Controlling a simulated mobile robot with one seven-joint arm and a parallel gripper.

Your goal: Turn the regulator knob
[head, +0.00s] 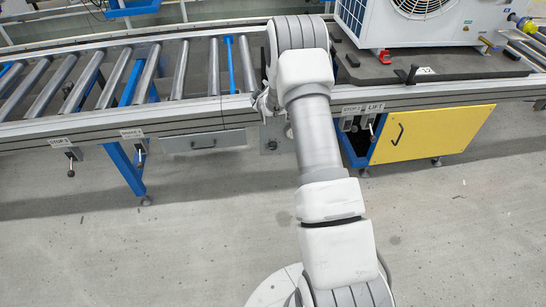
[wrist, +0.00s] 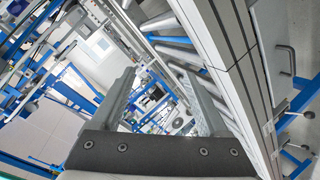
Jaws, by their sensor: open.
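A small grey plate with a round dark knob (head: 271,145) hangs under the conveyor's front rail, just left of my arm in the head view. It may be the regulator knob; no label on it is readable. I cannot make this knob out in the wrist view. My gripper (wrist: 163,78) shows in the wrist view with its two fingers apart and nothing between them. In the head view my gripper is mostly hidden beside my wrist, at the conveyor's front rail, above and apart from the knob.
The roller conveyor (head: 115,77) runs across the back. A grey drawer (head: 203,142) hangs left of the knob. Levers marked STOP (head: 71,155) and LIFT (head: 372,125) hang under the rail. A yellow cabinet (head: 430,135) stands right, below a white fan unit (head: 420,22). The front floor is clear.

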